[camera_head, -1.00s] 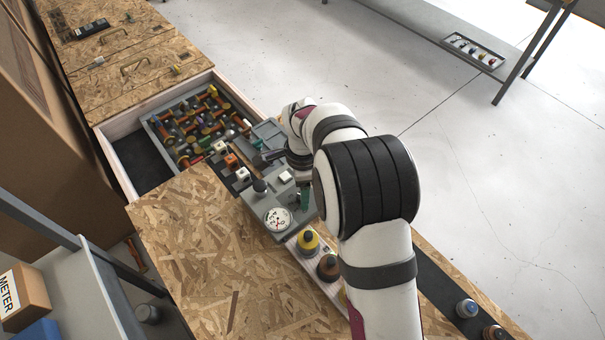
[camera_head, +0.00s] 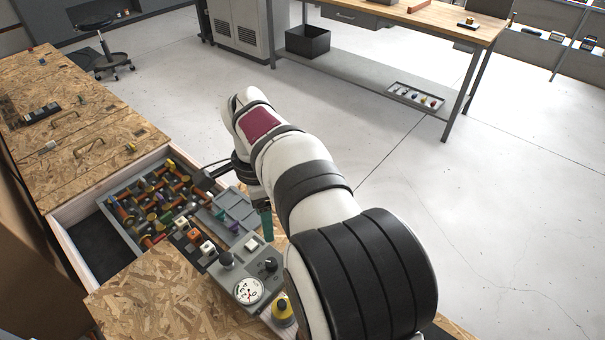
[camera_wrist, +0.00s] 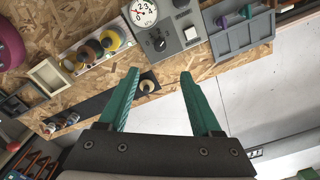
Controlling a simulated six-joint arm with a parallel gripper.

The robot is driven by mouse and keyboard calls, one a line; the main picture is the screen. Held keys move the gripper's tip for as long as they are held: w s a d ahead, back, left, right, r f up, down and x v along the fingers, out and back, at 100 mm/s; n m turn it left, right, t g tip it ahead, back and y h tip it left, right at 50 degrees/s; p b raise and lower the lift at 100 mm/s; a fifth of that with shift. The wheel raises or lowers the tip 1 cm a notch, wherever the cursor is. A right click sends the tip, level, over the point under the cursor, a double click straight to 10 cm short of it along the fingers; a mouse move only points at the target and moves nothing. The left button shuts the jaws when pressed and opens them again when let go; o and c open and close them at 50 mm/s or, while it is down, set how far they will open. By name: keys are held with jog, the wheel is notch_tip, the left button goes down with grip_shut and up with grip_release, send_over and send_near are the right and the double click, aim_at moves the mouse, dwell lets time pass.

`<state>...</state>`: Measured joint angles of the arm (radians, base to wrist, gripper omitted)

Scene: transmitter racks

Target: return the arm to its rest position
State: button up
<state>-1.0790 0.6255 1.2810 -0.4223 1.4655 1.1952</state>
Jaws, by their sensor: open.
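My gripper shows in the wrist view (camera_wrist: 160,75) with its two green fingers spread wide and nothing between them. In the head view, a green finger of my gripper (camera_head: 266,221) hangs down beside the grey panel (camera_head: 252,262), and my own arm hides most of the rest of it. My arm is bent over the right side of the bench. In the wrist view, the chipboard bench top (camera_wrist: 185,83) lies beyond the fingers, and they appear clear of everything.
The grey panel carries a white dial gauge (camera_head: 248,290) and knobs. An open drawer (camera_head: 72,215) holds a grey tray (camera_head: 112,211) of many small parts. A yellow-topped knob (camera_head: 283,308) stands beside my arm. The floor to the right is open, with a workbench (camera_head: 415,22) behind.

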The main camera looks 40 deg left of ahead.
jog(key=w+d+r, duration=0.1)
jog(key=d+r, duration=0.2)
jog(key=d, duration=1)
jog(key=w+d+r, duration=0.2)
jog(key=d+r, duration=0.1)
jog(key=d, duration=1.1)
jog(key=s+d+f+y, duration=0.1)
jog(key=s+d+f, duration=0.3)
jog(key=s+d, duration=0.7)
jog(key=shift+s+d+n+y, duration=0.2)
jog(key=shift+s+n+y, duration=0.15)
jog(key=shift+s, duration=0.45)
